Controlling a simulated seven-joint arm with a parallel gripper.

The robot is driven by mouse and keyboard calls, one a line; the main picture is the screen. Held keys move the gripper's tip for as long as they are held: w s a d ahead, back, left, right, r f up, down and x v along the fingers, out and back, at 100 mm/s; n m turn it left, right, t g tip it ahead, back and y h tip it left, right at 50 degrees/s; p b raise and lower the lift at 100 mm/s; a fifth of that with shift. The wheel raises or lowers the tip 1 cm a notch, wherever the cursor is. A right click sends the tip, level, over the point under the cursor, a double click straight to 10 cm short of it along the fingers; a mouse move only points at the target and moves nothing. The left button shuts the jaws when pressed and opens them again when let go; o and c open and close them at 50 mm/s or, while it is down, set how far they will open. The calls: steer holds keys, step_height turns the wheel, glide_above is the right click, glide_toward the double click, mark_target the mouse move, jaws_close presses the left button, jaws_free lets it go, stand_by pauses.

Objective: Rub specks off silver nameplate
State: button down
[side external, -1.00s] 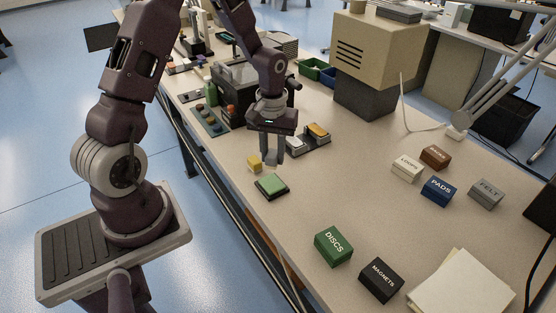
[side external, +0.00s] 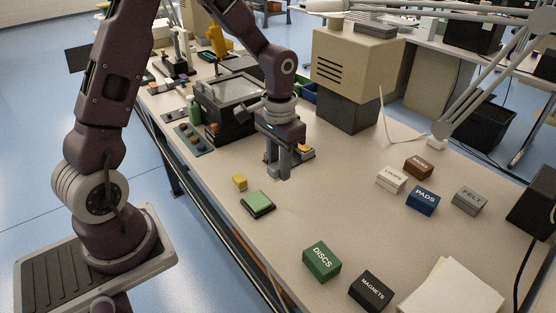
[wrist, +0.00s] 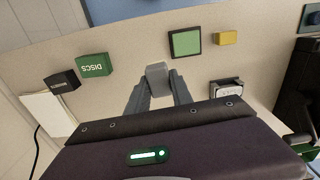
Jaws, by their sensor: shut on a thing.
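My gripper (side external: 281,172) points down over the bench in the side view, its fingers close together. In the wrist view my gripper (wrist: 157,80) is shut on a small light-grey block (wrist: 156,71). A dark holder (side external: 308,157) with an orange piece (side external: 304,149) shows just behind the fingers in the side view. In the wrist view a silver plate with dark marks (wrist: 228,93), seemingly the nameplate, lies right of the fingers, partly cut off by my gripper body. I cannot make out specks on it. The block looks apart from the plate.
A green pad in a dark frame (side external: 257,202) and a yellow block (side external: 240,182) lie in front. Labelled boxes, such as the green DISCS box (side external: 322,260), stand right. A dark machine (side external: 225,105) and a beige unit (side external: 355,70) stand behind. The bench middle is clear.

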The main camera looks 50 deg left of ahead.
steer(key=w+a+f+n, duration=0.2)
steer(key=w+a+n, duration=0.5)
steer(key=a+n, duration=0.3)
steer(key=w+a+f+n, duration=0.1)
steer(key=w+a+n, duration=0.55)
steer(key=a, duration=0.45)
steer(key=shift+n, duration=0.45)
steer(key=shift+s+a+f, duration=0.1)
steer(key=shift+f, duration=1.7)
steer(key=shift+s+a+f, duration=0.1)
steer(key=shift+f, duration=1.7)
steer(key=shift+w+d+f, duration=0.1)
steer(key=shift+d+f, duration=0.45)
steer(key=shift+d, duration=2.6)
steer(key=shift+a, duration=3.15)
step_height(320, 180, up, 8)
